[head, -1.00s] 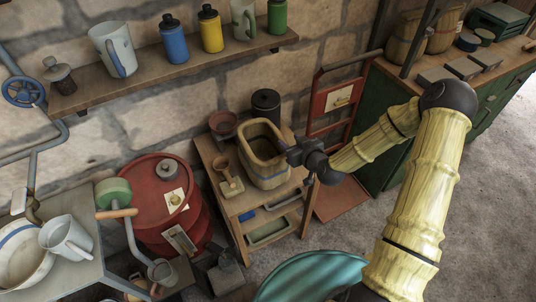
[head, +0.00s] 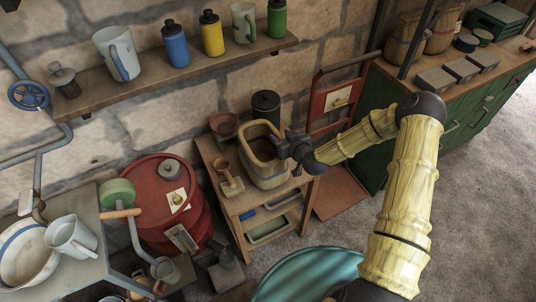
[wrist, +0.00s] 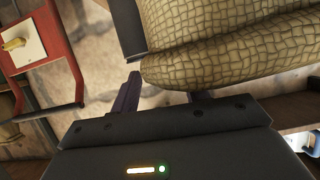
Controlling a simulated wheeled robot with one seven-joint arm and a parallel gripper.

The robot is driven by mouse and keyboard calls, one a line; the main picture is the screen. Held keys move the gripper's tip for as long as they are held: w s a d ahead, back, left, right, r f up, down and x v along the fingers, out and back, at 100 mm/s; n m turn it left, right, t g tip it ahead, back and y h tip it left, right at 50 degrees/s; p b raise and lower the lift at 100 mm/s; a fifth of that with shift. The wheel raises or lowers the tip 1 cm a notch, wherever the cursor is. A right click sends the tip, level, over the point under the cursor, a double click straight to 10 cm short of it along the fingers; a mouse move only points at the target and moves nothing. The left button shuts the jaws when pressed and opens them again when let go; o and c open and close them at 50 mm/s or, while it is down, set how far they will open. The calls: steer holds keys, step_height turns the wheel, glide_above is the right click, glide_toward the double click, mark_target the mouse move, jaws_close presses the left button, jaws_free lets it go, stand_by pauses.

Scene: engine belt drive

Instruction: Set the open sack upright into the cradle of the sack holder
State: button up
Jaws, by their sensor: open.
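The open sack (head: 268,173), tan with a thick rolled rim, stands upright on a small wooden stand. Its mouth faces up and looks dark inside. My gripper (head: 282,147) is open at the right side of the sack's rim. In the wrist view the sack's woven rim (wrist: 235,65) fills the upper right, close in front of my open gripper (wrist: 165,92). I cannot tell whether the fingers straddle the rim or touch it. A red upright frame with a base plate (head: 340,192) stands right of the wooden stand; it may be the sack holder.
The wooden stand (head: 232,208) also holds a small scoop-like tool (head: 228,180), a reddish bowl (head: 224,124) and a dark canister (head: 266,104). A red drum (head: 150,215) is at left. A green cabinet (head: 455,125) with more sacks is at right. Floor at lower right is clear.

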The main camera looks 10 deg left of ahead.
stand_by(0.5)
jaws_close()
steer(key=shift+r, duration=0.1)
step_height(320, 180, up, 10)
steer(key=b, duration=0.2)
stand_by(0.5)
stand_by(0.5)
